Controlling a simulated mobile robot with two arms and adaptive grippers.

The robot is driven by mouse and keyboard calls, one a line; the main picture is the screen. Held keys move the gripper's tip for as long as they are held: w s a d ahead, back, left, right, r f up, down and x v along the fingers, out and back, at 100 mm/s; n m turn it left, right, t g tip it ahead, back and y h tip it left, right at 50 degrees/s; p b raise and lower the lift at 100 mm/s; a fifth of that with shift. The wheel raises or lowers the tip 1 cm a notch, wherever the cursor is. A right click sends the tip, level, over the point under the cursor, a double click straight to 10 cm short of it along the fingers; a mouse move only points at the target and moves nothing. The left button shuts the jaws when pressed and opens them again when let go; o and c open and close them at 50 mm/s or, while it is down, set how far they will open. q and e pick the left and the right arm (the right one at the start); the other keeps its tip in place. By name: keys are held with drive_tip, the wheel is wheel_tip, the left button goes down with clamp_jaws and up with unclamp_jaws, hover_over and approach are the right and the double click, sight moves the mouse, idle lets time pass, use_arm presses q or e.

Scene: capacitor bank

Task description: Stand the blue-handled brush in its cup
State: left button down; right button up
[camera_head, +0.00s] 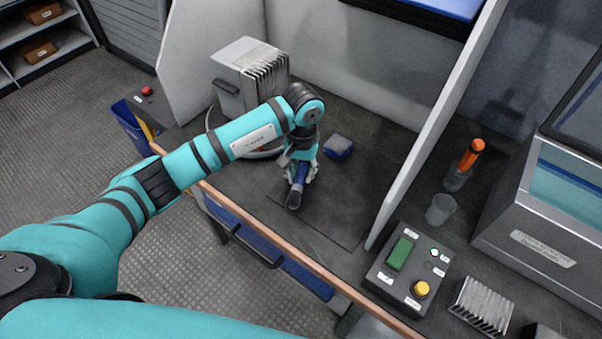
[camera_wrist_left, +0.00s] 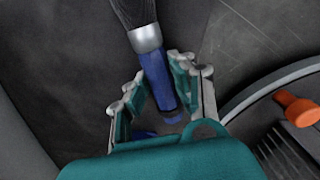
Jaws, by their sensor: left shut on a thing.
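The blue-handled brush (camera_wrist_left: 157,76) is between the teal fingers of my left gripper (camera_wrist_left: 160,88) in the left wrist view. Its silver collar and dark bristles point to the top of that view. In the head view my left gripper (camera_head: 301,172) is low over the dark mat, shut on the brush (camera_head: 296,193), with the dark bristle end toward the bench's front edge. I cannot tell whether the brush touches the mat. An empty clear cup (camera_head: 440,209) stands right of the pale divider. My right gripper is not in view.
A pale divider (camera_head: 440,120) stands between the mat and the cup. Behind the cup, an orange-handled tool (camera_head: 470,155) stands in a clear holder. A control box (camera_head: 408,268) sits in front. A blue-grey block (camera_head: 338,147) and a finned grey unit (camera_head: 250,75) lie behind my gripper.

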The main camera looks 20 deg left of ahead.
sight(301, 172)
use_arm(q)
drive_tip(key=shift+f, duration=0.1)
drive_tip(key=c, duration=1.1)
unclamp_jaws()
drive_tip(key=shift+c, duration=0.2)
drive_tip(key=shift+r, duration=0.35)
wheel_tip(301, 172, up, 12)
drive_tip(key=p, duration=0.5)
drive_tip(key=shift+f, duration=0.15)
